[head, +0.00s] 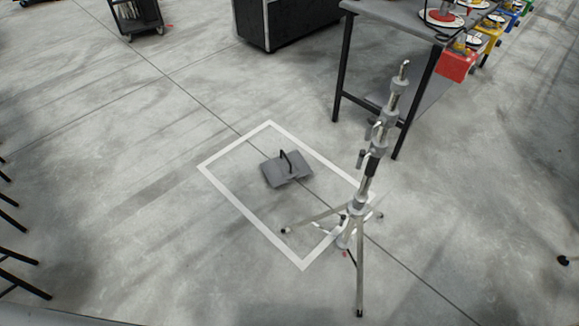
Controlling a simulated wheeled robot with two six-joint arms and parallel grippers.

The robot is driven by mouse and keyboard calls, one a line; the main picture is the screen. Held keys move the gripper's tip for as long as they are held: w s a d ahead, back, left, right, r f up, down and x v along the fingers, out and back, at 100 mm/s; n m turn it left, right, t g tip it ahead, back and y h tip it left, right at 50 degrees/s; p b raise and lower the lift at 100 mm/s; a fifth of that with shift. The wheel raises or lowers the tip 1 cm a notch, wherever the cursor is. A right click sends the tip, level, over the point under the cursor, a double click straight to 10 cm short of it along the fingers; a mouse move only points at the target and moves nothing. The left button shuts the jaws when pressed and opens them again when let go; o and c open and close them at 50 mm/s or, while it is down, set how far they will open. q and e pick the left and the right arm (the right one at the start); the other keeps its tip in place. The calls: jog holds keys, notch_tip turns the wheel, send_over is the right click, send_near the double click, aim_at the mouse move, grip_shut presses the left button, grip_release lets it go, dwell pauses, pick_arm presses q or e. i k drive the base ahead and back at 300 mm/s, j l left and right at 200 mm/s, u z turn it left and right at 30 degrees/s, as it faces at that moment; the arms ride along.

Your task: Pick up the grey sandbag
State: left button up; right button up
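The grey sandbag (273,174) lies flat on the concrete floor, inside a white rectangle outline (233,201) marked on the floor. A dark handle loop (287,160) stands up from its middle. Neither of my grippers shows in the head view.
A silver light stand (360,196) stands just right of the sandbag, its legs spread over the rectangle's near right corner. A grey table (400,18) with dark legs is behind it. A black case (285,25) and a dark cart (136,15) stand further back.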

aim_at(279, 169)
jog(key=i+j+z, duration=0.15)
jog(key=j, duration=0.25)
jog(key=i+j+z, duration=0.2)
jog(key=j, duration=0.2)
jog(key=i+j+z, duration=0.15)
jog(key=j, duration=0.3)
jog(key=i+j+z, duration=0.15)
jog(key=j, duration=0.3)
jog(key=i+j+z, duration=0.15)
jog(key=j, duration=0.3)
jog(key=i+j+z, duration=0.15)
jog(key=j, duration=0.2)
jog(key=i+j+z, duration=0.2)
jog(key=j, duration=0.2)
jog(key=j+z, duration=0.15)
jog(key=j, duration=0.2)
jog(key=j+z, duration=0.15)
jog(key=j, duration=0.25)
jog(key=i, duration=0.05)
